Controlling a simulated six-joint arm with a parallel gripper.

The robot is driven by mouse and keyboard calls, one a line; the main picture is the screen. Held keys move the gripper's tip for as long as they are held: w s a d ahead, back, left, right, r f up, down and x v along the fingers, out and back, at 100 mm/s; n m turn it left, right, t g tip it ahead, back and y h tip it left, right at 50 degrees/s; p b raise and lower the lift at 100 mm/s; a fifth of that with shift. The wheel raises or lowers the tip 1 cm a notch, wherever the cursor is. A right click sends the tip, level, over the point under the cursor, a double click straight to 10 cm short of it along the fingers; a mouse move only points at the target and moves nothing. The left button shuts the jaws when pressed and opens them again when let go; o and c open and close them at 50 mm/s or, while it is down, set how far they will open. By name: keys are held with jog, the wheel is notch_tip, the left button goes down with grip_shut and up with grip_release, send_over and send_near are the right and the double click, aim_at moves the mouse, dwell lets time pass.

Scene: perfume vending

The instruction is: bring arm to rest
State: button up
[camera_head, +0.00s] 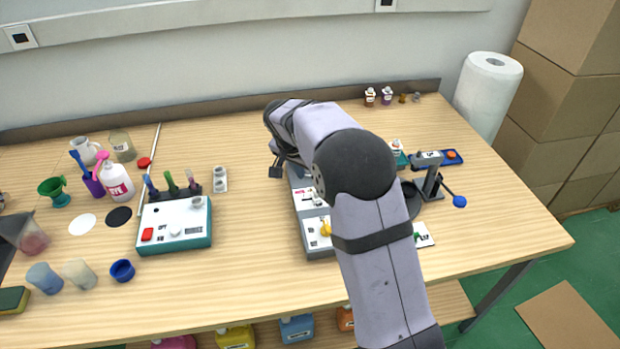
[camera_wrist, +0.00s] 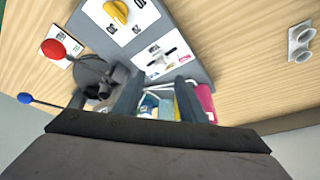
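My arm (camera_head: 375,230) reaches over the table from the front right and bends back to the left. My gripper (camera_head: 279,165) is above the back end of the grey machine (camera_head: 318,243), partly hidden by my own arm. In the wrist view my gripper (camera_wrist: 158,98) shows two dark fingers set apart. Blue, yellow and pink items (camera_wrist: 203,100) show between and beside the fingers, inside or behind the grey machine; I see no grip on them. The machine's panel carries a yellow knob (camera_wrist: 116,12).
A teal-sided box (camera_head: 175,240) with a red button stands left of the machine. A black stand with a blue-ended lever (camera_head: 459,201) is at the right. A paper roll (camera_head: 488,95) stands at the back right. The front right tabletop (camera_head: 490,255) is bare.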

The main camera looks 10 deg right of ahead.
dwell(0.3)
jog(key=s+f+n+g+y, duration=0.1)
jog(key=s+n, duration=0.2)
jog(key=s, duration=0.8)
jog(key=s+d+f+n+g+y, duration=0.1)
jog(key=s+n, duration=0.2)
jog(key=s, duration=0.8)
jog(key=s+f+n+g+y, duration=0.1)
jog(key=s+f+n, duration=0.1)
jog(key=s, duration=0.9)
jog(key=shift+d+n, duration=0.15)
jog(key=shift+n, duration=0.35)
jog(key=shift+w, duration=0.1)
notch_tip(320, 180, down, 4)
jog(key=b, duration=0.4)
jog(key=shift+f+b, duration=0.2)
jog(key=shift+b, duration=0.1)
